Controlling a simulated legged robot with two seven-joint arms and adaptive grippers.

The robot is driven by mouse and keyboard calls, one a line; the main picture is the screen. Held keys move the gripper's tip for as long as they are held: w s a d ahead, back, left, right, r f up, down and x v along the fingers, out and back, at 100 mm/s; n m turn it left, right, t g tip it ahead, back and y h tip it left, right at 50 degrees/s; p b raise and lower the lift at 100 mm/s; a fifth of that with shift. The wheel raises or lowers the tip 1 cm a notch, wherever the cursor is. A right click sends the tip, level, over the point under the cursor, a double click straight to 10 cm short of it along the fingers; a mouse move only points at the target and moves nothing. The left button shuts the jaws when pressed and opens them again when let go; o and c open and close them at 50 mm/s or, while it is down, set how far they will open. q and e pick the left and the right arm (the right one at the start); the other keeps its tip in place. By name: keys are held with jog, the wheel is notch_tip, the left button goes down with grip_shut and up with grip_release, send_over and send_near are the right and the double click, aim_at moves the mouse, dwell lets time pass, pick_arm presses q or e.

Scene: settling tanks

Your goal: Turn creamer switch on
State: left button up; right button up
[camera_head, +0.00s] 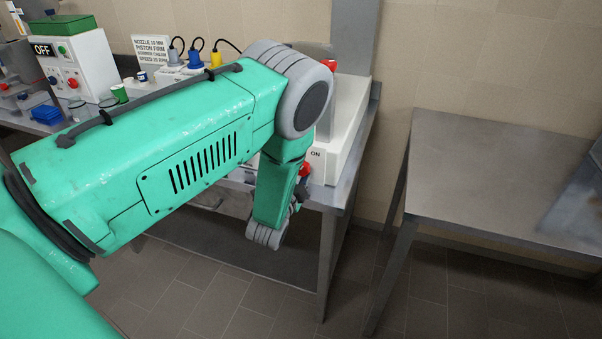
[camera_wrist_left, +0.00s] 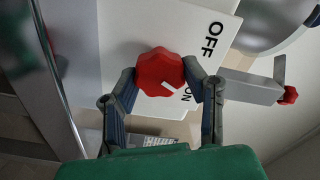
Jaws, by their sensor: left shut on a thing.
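The creamer switch is a red lobed knob (camera_wrist_left: 160,72) on a white panel (camera_wrist_left: 130,30) marked OFF and ON in the left wrist view. Its white pointer mark points toward the ON label. My left gripper (camera_wrist_left: 161,76) is shut on the knob, one finger on each side of it. In the head view, part of the red knob (camera_head: 305,170) shows beside the ON label on the white machine (camera_head: 345,125). My green left arm covers much of the machine, and the left fingers are mostly hidden there. My right gripper is not in view.
A metal bowl-like part (camera_wrist_left: 270,25) and a grey spout with a red handle (camera_wrist_left: 289,95) are close by on the right in the wrist view. A bare metal table (camera_head: 490,180) stands to the right. Another box marked OFF (camera_head: 75,65) stands at the far left.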

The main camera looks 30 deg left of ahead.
pick_arm(q)
jog(key=shift+s+d+f+m, duration=0.15)
jog(key=shift+f+m, duration=0.2)
jog(key=shift+m, duration=0.35)
jog(key=shift+b, duration=0.3)
jog(key=o, duration=1.1)
jog(key=shift+c, duration=0.2)
jog(key=shift+o, duration=0.3)
jog(key=shift+r, duration=0.1)
